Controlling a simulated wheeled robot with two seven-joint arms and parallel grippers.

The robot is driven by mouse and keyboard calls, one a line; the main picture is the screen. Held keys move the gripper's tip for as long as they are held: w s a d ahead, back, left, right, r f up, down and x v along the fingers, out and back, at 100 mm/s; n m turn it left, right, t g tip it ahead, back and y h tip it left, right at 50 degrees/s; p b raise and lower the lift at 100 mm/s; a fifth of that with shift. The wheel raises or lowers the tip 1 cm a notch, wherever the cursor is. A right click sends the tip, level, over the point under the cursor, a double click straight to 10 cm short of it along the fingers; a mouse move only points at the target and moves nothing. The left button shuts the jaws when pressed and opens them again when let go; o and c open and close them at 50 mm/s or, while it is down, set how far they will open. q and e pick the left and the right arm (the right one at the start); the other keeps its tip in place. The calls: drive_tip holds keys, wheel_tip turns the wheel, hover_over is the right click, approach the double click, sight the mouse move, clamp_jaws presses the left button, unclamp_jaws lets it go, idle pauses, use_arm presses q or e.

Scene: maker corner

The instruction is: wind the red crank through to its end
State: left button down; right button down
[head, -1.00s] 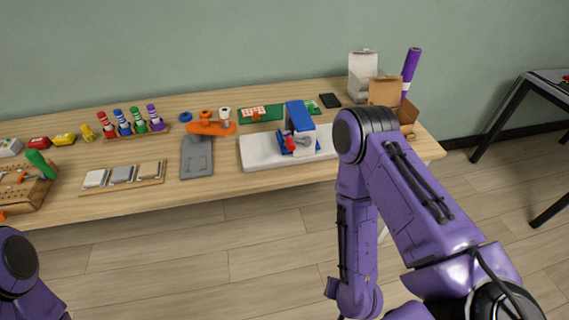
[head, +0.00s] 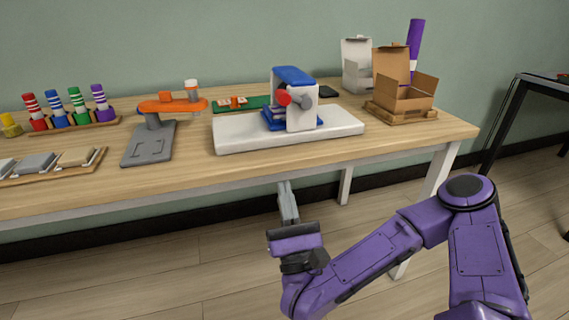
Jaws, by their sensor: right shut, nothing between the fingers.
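The red crank knob (head: 284,98) sits on the front face of a small blue and white press (head: 301,112). A grey crank arm end (head: 307,103) shows just right of the knob. The press stands on a white base slab (head: 235,133) on the wooden table. My right gripper (head: 286,190) is shut and empty. It points up in front of the table's front edge, below the white base and apart from the crank. My left gripper is out of view.
An orange and grey stand (head: 150,150) is left of the base. Open cardboard boxes (head: 405,95) and a purple roll (head: 415,50) stand at the right.

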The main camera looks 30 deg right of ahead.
drive_tip(key=d+r+m+h, duration=0.1)
drive_tip(key=r+m+h, duration=0.1)
drive_tip(key=m, duration=0.1)
drive_tip(key=p, duration=0.8)
approach(296, 101)
wheel_tip(296, 101, up, 4)
drive_tip(key=w+a, duration=0.2)
drive_tip(key=w, duration=0.1)
drive_tip(key=shift+s+a+r, duration=0.1)
drive_tip(key=shift+s+r, duration=0.1)
drive_tip(key=shift+r, duration=0.1)
drive_tip(key=shift+r, duration=0.75)
drive_tip(key=shift+f, duration=0.1)
